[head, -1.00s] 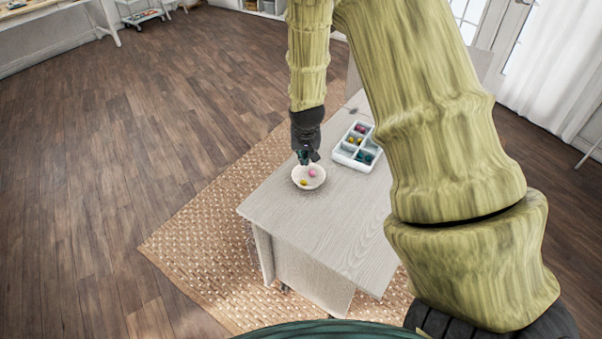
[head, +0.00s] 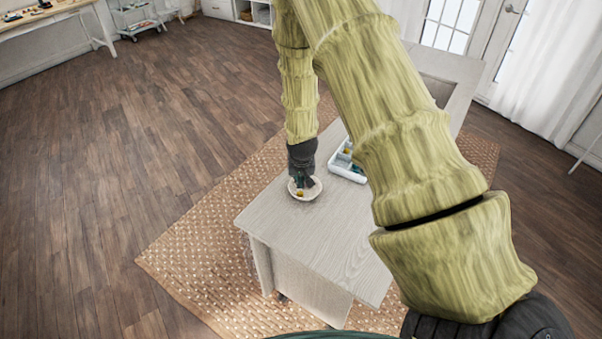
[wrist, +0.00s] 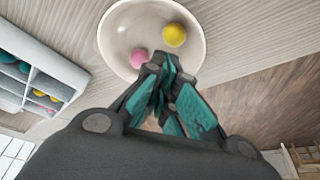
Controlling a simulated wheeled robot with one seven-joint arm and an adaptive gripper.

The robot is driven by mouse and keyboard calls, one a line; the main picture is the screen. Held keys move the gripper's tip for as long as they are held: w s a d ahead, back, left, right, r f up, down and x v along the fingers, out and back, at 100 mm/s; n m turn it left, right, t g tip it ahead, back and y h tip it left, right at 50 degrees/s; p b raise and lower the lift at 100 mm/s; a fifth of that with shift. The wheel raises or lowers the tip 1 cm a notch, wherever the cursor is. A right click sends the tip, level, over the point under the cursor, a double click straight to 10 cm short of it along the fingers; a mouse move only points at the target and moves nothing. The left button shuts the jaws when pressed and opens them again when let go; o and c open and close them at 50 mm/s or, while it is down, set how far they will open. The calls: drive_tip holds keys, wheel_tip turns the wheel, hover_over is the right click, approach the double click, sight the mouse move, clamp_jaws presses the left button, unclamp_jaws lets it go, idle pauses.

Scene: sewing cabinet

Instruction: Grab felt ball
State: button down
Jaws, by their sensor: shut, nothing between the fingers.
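A pale round bowl (head: 311,193) stands on the cabinet top and also shows in the wrist view (wrist: 115,35). It holds a yellow felt ball (wrist: 174,34) and a pink felt ball (wrist: 138,58). The yellow ball shows small in the head view (head: 299,194); the pink one is hidden there. My gripper (head: 301,184) is over the bowl, pointing down. In the wrist view its fingers (wrist: 162,66) are closed together and empty. The fingertips appear close beside the pink ball; I cannot tell whether they touch it.
A white compartment tray (head: 345,168) with coloured balls stands behind the bowl, partly hidden by my arm. It also shows in the wrist view (wrist: 72,75). The grey wooden cabinet top (head: 320,235) is clear in front of the bowl.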

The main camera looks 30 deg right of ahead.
sight(300, 194)
drive_tip(key=shift+x, duration=1.05)
drive_tip(key=shift+s+a, duration=0.35)
drive_tip(key=shift+s, duration=0.25)
drive_tip(key=shift+s+a, duration=0.35)
drive_tip(key=shift+s, duration=0.3)
